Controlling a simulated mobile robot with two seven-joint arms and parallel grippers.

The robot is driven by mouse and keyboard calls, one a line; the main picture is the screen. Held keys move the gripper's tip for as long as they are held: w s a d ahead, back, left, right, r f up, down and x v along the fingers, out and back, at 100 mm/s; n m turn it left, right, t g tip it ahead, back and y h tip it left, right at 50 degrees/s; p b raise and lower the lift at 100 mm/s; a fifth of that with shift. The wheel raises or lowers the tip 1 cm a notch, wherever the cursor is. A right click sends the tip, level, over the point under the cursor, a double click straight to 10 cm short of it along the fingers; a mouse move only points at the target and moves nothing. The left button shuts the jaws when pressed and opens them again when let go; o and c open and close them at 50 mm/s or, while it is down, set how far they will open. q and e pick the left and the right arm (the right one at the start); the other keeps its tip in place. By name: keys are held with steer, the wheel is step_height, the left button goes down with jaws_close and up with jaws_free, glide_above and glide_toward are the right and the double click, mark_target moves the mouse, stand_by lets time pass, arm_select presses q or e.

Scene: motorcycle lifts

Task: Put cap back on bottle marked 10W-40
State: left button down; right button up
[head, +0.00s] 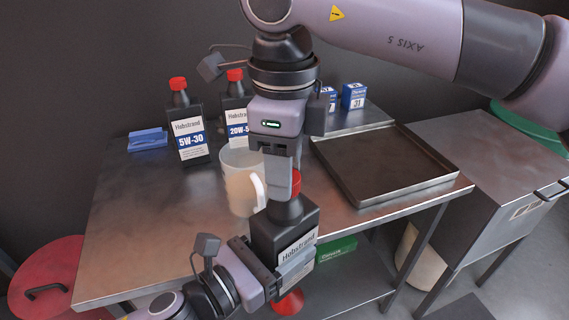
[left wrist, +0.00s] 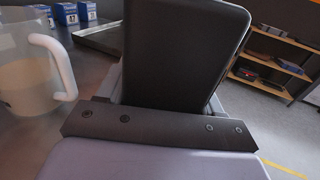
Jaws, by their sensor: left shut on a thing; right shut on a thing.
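A black bottle (head: 278,229) labelled Hobstrand is at the table's front edge; its grade marking is hidden. My left gripper (head: 284,266) is shut on its lower body, and the bottle's dark side fills the middle of the left wrist view (left wrist: 182,55). A red cap (head: 296,181) is at the top of the bottle's neck, partly covered by my right gripper (head: 284,184), which comes down from above and is shut on it. I cannot tell whether the cap is seated on the neck. The bottle looks slightly tilted.
A clear jug (head: 240,185) stands close left of the bottle. Bottles marked 5W-30 (head: 187,125) and 20W-5… (head: 234,105), both red-capped, stand behind. A blue object (head: 148,140), small blue boxes (head: 354,96) and a dark tray (head: 385,165) are on the table. The table's left part is clear.

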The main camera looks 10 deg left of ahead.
steer(key=m, duration=1.7)
steer(key=shift+w, duration=0.1)
steer(key=m, duration=1.2)
steer(key=shift+m, duration=0.4)
steer(key=m, duration=0.5)
steer(key=shift+m, duration=0.5)
steer(key=shift+s+f, duration=0.1)
steer(key=shift+s, duration=0.15)
steer(key=o, duration=1.1)
